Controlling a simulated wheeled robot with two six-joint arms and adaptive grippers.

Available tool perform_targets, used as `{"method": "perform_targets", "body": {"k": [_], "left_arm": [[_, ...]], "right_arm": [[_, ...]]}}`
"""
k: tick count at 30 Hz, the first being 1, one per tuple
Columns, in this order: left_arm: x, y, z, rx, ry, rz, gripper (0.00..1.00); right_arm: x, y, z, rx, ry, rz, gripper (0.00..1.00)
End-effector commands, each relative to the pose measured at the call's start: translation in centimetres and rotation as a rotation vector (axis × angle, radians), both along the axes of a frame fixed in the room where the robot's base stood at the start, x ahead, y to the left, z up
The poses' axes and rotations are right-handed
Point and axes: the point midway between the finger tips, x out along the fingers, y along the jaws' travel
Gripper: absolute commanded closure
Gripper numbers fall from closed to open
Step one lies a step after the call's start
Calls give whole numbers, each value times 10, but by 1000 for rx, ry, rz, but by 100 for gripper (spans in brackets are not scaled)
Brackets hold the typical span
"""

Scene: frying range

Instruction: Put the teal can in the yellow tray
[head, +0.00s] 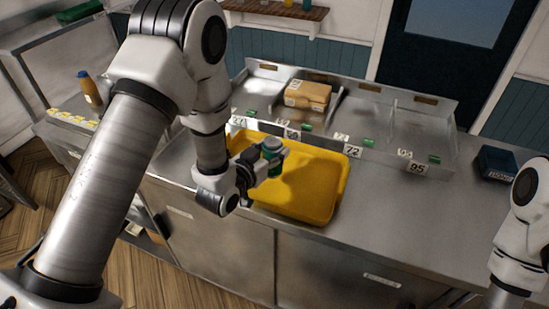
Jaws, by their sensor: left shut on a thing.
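The teal can (273,155) with a grey top is held in my left gripper (262,168), which is shut on it. The can is over the left part of the yellow tray (312,200); I cannot tell how high above the tray's floor it is. The tray lies on the steel counter and looks otherwise empty, with a dark shadow across its inside. My left arm and gripper hide the tray's left edge. Of my right arm only a part shows at the right edge, and its gripper is out of view.
Behind the tray, a divided steel rack (385,125) with number tags holds a cardboard box (307,95). A dark blue box (495,163) stands on the counter at right. A brown bottle (90,88) stands at far left. The counter right of the tray (400,215) is clear.

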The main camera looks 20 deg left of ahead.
Motion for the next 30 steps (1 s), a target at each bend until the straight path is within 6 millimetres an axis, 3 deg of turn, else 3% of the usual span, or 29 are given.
{"method": "perform_targets", "body": {"k": [6, 17, 18, 20, 30], "left_arm": [[0, 0, -35, 0, 0, 0, 94], [0, 0, -43, 0, -1, 0, 94], [0, 0, -43, 0, 0, 0, 44], [0, 0, -42, 0, 0, 0, 22], [0, 0, -40, 0, 0, 0, 22]], "right_arm": [[0, 0, 11, 0, -1, 0, 60], [0, 0, 4, 0, -1, 0, 60], [0, 0, 4, 0, -1, 0, 60], [0, 0, 6, 0, -1, 0, 60], [0, 0, 8, 0, -1, 0, 60]]}}
